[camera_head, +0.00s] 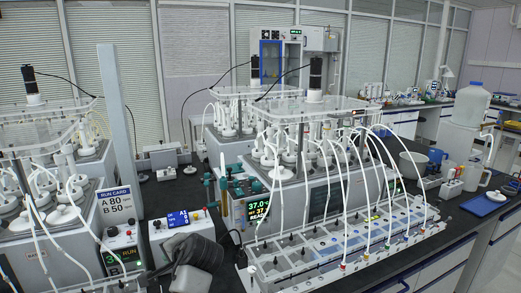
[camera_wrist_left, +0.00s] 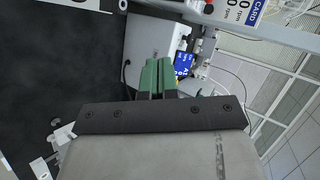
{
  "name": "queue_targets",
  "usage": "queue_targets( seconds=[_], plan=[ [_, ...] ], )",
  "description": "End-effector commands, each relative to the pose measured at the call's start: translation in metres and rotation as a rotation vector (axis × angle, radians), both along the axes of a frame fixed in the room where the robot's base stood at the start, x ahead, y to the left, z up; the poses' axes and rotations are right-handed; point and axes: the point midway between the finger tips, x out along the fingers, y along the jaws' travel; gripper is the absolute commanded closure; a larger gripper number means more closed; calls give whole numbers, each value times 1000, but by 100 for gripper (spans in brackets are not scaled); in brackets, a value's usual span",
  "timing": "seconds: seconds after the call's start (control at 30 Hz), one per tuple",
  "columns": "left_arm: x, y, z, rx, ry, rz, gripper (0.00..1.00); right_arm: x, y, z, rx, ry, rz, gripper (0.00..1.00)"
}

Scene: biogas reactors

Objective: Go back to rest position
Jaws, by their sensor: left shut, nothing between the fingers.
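My left gripper (camera_wrist_left: 158,80) shows in the left wrist view as two green fingers, closed together with nothing between them. In the head view a grey part of my left arm (camera_head: 190,262) is at the bottom, in front of a small white control box with a blue label (camera_head: 172,222). The fingers cannot be made out there. In the wrist view the fingers point towards a white box with a blue label (camera_wrist_left: 184,65), apparently the same one; I cannot tell the gap. My right gripper is not in view.
A run card (camera_head: 116,204) on a post stands to the left, by a controller with a green display (camera_head: 123,257). A reactor rig (camera_head: 335,190) with several tubes stands at centre right, behind a long white tube rack (camera_head: 330,252).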

Motion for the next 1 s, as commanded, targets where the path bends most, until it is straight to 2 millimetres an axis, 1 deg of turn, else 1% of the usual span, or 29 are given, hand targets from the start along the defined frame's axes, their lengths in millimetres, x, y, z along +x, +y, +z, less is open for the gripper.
queue_targets(
  seconds=[0.03, 0.17, 0.27, 0.37, 0.47, 0.5, 0.57, 0.6, 0.63, 0.7, 0.8, 0.9, 1.0],
  plan=[
    [-6, 2, -9, -18, 5, 4, 100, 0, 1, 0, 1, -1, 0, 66],
    [-25, 5, -33, -84, 7, 15, 100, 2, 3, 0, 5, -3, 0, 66],
    [-44, 6, -55, -149, 10, 27, 100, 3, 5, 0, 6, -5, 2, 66],
    [-70, 9, -79, -223, 17, 43, 100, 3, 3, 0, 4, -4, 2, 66],
    [-104, 10, -105, -315, 26, 65, 100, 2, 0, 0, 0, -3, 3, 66],
    [-121, 10, -116, -358, 31, 77, 100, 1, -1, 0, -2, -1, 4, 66],
    [-151, 11, -132, -432, 39, 99, 100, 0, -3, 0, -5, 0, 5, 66],
    [-174, 10, -141, -486, 47, 116, 100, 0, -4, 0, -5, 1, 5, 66],
    [-191, 10, -147, -524, 52, 128, 100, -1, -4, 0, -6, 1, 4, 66],
    [-224, 7, -155, -603, 64, 152, 100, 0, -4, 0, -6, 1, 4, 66],
    [-261, 3, -160, -689, 81, 181, 100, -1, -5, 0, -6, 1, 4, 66],
    [-290, 0, -161, -753, 99, 205, 100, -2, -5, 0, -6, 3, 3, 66],
    [-315, -4, -159, -807, 115, 225, 100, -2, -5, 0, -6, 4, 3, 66]
  ],
)
